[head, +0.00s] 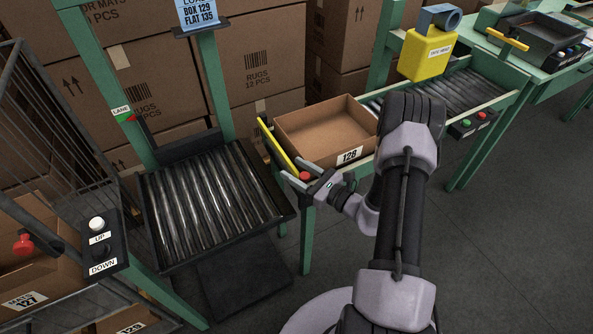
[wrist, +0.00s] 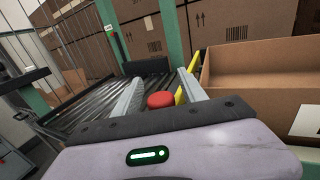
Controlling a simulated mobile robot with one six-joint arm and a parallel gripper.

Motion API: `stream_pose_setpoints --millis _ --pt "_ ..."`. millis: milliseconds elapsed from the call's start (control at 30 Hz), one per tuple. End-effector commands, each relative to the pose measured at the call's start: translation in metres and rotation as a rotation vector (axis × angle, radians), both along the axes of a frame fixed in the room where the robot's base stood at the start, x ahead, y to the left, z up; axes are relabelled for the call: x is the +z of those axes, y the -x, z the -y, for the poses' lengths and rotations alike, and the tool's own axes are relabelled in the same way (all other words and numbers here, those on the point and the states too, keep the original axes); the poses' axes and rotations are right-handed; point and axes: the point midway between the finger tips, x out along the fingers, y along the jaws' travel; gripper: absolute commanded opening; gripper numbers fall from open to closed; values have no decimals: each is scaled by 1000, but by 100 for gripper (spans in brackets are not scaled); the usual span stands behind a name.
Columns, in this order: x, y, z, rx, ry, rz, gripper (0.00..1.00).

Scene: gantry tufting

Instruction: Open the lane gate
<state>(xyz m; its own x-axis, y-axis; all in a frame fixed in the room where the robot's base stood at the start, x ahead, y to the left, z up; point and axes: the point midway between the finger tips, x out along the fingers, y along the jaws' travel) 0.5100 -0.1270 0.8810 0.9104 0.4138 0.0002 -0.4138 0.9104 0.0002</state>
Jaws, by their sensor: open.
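The lane gate (head: 279,148) is a yellow bar at the left end of the conveyor lane, between the box and the roller platform. A red knob (head: 305,176) sits at its near end. In the wrist view the red knob (wrist: 160,100) lies between my fingers, with part of the yellow gate (wrist: 188,84) behind the right finger. My gripper (head: 297,169) is open around the knob, and it also shows in the wrist view (wrist: 161,88). I cannot tell whether either finger touches the knob.
An open cardboard box (head: 348,155) labelled 128 stands on the lane just right of the gate. A roller platform (head: 208,200) lies empty to the left. A wire cage (head: 50,130) and an UP/DOWN button panel (head: 100,245) are further left. A yellow machine (head: 426,54) spans the lane.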

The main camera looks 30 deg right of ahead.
Motion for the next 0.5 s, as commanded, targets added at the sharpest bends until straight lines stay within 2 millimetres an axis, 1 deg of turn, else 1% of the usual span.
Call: stream_pose_setpoints --millis 33,67,100,267,300,500 --pt "0 0 0 0 0 0 50" --pt "0 0 0 0 0 0 48" --pt "0 0 0 0 0 0 40" --pt "0 0 0 0 0 0 8" --pt "0 0 0 0 0 0 0" --pt "0 0 0 0 0 0 0"
